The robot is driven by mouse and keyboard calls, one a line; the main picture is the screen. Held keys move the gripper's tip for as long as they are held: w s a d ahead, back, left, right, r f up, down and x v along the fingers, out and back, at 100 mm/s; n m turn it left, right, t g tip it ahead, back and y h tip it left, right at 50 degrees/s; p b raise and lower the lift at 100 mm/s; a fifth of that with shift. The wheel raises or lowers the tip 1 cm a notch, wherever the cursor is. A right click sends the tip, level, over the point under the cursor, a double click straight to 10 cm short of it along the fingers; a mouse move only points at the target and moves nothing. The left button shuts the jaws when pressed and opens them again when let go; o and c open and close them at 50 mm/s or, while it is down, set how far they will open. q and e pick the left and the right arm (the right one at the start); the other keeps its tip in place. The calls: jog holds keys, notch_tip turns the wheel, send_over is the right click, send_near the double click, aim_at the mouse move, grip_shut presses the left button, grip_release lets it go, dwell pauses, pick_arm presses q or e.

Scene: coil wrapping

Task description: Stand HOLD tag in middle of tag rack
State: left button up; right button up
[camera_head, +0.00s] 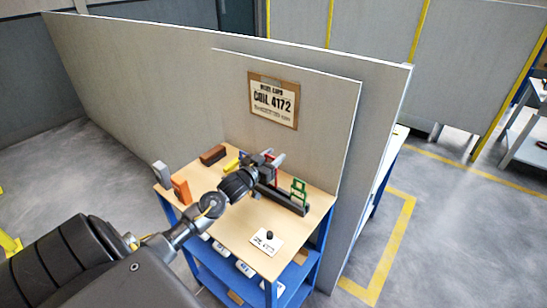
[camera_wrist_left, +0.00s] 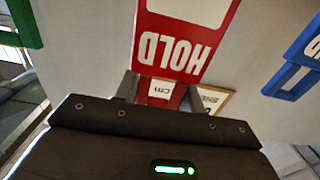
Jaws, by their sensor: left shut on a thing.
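My left gripper (camera_head: 272,163) is over the back part of the table and shut on the red HOLD tag (camera_head: 275,172). In the left wrist view the HOLD tag (camera_wrist_left: 185,38) is red with a white panel, its lettering upside down, its lower stem between the fingers (camera_wrist_left: 160,92). The dark tag rack (camera_head: 284,202) is a long low bar on the table. A green tag (camera_head: 299,190) stands upright at its right end. A blue-framed tag (camera_wrist_left: 297,65) shows at the right in the wrist view. Whether the HOLD tag touches the rack is hidden. My right gripper is out of view.
The wooden tabletop (camera_head: 225,220) carries an orange block (camera_head: 181,190), a grey block (camera_head: 161,174), a brown block (camera_head: 213,155) and a white card (camera_head: 262,243) with a black knob. A grey partition bearing a COIL 4172 sign (camera_head: 273,101) stands behind. The front middle is clear.

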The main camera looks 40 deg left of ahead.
pick_arm(q)
jog(key=shift+f+b, duration=0.8)
jog(key=shift+f, duration=1)
jog(key=o, duration=1.3)
jog(key=shift+s, duration=0.25)
jog(key=s+b, duration=0.2)
jog(key=s, duration=0.8)
jog(key=shift+s+d, duration=0.15)
jog(key=shift+s, duration=0.05)
